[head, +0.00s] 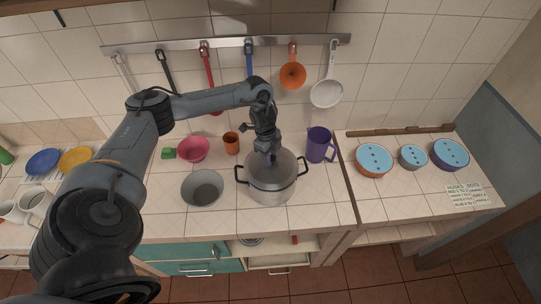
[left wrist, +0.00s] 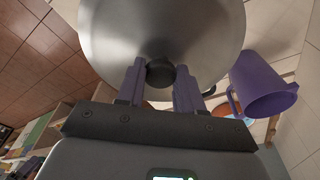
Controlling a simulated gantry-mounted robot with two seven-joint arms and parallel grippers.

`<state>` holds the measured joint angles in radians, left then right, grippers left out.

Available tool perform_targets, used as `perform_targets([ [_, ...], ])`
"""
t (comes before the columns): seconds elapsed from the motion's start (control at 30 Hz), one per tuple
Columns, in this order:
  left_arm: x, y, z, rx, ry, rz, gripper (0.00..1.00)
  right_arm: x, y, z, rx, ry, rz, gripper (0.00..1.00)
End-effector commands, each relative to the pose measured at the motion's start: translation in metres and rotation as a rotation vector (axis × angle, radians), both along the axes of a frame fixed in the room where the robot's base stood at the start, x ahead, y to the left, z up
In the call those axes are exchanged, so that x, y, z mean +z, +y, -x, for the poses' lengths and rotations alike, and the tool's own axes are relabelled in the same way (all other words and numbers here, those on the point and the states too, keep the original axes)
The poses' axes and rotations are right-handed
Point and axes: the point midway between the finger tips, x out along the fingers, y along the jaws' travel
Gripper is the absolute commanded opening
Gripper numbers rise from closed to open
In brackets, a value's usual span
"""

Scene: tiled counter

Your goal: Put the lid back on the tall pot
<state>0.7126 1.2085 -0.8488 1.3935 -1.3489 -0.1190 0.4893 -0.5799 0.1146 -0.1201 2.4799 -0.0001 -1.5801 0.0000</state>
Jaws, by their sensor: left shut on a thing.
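The tall pot (head: 271,190) is a steel pot with two dark side handles, standing upright near the counter's front edge. My left gripper (head: 270,155) is above it, pointing down. In the left wrist view its two fingers (left wrist: 160,85) are shut on the dark round knob (left wrist: 160,72) of the steel lid (left wrist: 165,25). In the head view the lid (head: 284,165) is over the pot's mouth; I cannot tell whether it rests fully on the rim. The gripper hides part of the lid. My right gripper is not in view.
A purple pitcher (head: 318,145) stands close to the pot's right. A grey bowl (head: 202,188) is to its left, with an orange cup (head: 231,143) and pink bowl (head: 193,149) behind. Utensils hang on the wall rail (head: 225,44). Three blue-topped containers, including an orange one (head: 374,160), stand farther right.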

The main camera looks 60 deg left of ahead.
Motion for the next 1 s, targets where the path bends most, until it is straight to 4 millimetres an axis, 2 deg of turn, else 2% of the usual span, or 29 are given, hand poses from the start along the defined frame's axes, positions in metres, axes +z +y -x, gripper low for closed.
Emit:
perform_targets([
  [0.43,0.0001,-0.0001,-0.0004,0.000,-0.001,0.000,0.00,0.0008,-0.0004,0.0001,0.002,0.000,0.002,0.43],
  [0.47,0.0001,-0.0001,-0.0004,0.000,-0.001,0.000,0.39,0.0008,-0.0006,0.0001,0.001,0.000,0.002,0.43],
  [0.5,0.0001,-0.0001,-0.0004,-0.001,-0.001,0.000,0.45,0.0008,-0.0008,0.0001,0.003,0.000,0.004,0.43],
  [0.63,0.0001,-0.0002,-0.0003,-0.001,-0.001,0.000,0.65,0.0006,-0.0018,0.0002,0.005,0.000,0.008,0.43],
  [0.83,0.0000,-0.0002,-0.0003,-0.001,-0.001,0.000,0.66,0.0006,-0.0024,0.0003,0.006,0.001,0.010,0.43],
  [1.0,-0.0002,-0.0002,-0.0001,-0.001,0.000,0.000,0.90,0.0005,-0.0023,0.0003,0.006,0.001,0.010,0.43],
])
